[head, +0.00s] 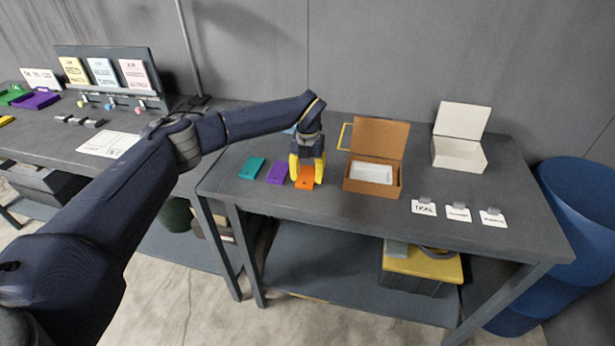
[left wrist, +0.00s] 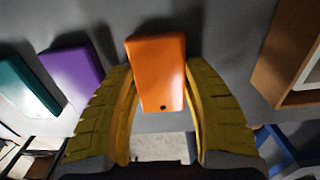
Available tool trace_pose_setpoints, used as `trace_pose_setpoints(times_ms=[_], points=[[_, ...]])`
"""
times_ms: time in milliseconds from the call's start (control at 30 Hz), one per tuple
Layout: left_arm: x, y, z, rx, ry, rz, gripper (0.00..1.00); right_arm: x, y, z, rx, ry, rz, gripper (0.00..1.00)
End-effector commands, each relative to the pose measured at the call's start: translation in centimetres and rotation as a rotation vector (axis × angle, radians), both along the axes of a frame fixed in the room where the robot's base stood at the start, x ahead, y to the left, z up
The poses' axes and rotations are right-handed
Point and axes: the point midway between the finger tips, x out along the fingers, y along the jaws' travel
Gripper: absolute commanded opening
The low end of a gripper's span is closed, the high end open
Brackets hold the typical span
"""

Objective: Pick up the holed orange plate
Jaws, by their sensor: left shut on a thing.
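The orange plate (head: 305,180) is at the table's front left part, below my left gripper (head: 306,172). In the left wrist view the orange plate (left wrist: 158,72) lies between the two yellow fingers (left wrist: 162,108), and a small dark hole shows near its lower end. The fingers are shut on its sides. I cannot tell whether the plate still touches the table. My right gripper is in neither view.
A purple plate (head: 279,172) and a teal plate (head: 252,167) lie left of the orange one. An open cardboard box (head: 372,187) with a white tray inside stands to the right. A white box (head: 458,152) and several labels (head: 424,207) are farther right.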

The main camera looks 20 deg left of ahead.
Motion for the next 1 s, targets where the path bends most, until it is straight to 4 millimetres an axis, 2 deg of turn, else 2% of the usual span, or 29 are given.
trace_pose_setpoints(times_ms=[167, 367, 567, 800, 1000], points=[[0.0, 0.0, 0.4, 0.0, -0.001, 0.0, 0.13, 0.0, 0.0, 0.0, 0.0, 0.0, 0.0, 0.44], [0.1, 0.1, 2.3, 0.001, -0.002, 0.0, 0.13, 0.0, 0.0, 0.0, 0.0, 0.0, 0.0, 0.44], [0.1, 0.0, 6.0, 0.0, -0.005, 0.0, 0.13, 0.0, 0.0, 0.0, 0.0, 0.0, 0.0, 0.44], [0.1, 0.0, 11.8, 0.0, -0.004, -0.001, 0.13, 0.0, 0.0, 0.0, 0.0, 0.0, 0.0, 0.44], [0.1, 0.0, 15.8, 0.0, -0.004, 0.0, 0.13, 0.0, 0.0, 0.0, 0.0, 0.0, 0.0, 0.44]])
